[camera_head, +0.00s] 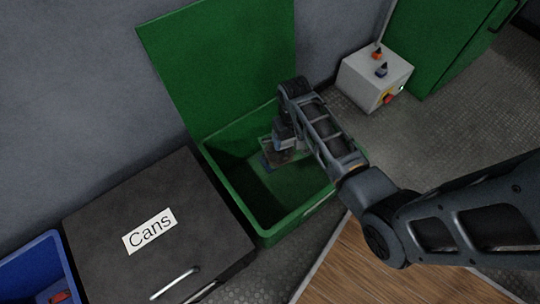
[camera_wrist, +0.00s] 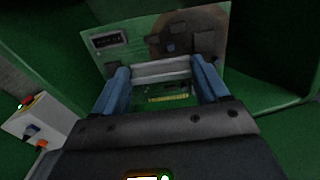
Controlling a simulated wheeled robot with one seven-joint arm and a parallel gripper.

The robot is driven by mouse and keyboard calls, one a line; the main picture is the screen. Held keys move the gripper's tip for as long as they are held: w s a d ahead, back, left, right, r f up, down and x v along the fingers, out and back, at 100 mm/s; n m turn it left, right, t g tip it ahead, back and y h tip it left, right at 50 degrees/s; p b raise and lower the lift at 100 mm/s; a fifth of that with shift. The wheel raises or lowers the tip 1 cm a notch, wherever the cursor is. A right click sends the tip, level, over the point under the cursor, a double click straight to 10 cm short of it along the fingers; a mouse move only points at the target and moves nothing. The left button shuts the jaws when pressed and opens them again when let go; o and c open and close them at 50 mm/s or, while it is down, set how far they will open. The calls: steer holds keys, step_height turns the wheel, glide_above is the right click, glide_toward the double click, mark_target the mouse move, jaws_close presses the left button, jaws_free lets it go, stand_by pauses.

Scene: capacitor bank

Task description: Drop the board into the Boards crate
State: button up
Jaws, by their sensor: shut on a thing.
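My gripper (camera_wrist: 160,92) is shut on a green circuit board (camera_wrist: 135,46) with dark chips and a brown scorched patch. The board stands out beyond the fingers in the wrist view. In the head view the board (camera_head: 287,156) shows partly, below my gripper (camera_head: 276,158), inside the opening of the green crate (camera_head: 277,231). The crate's green lid (camera_head: 222,65) stands open against the wall. No label shows on the crate. My arm hides part of the crate's right side.
A closed black bin (camera_head: 120,205) labelled Cans stands left of the crate. A blue bin (camera_head: 35,265) with a small red thing is at the far left. A grey control box (camera_head: 375,75) with buttons and a green cabinet (camera_head: 450,45) stand at the right.

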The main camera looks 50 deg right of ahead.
steer(key=shift+f, duration=0.2)
steer(key=o, duration=1.1)
steer(key=shift+o, duration=0.2)
step_height(320, 180, up, 8)
steer(key=p, duration=0.3)
steer(key=shift+f, duration=0.1)
steer(key=shift+a+f, duration=0.1)
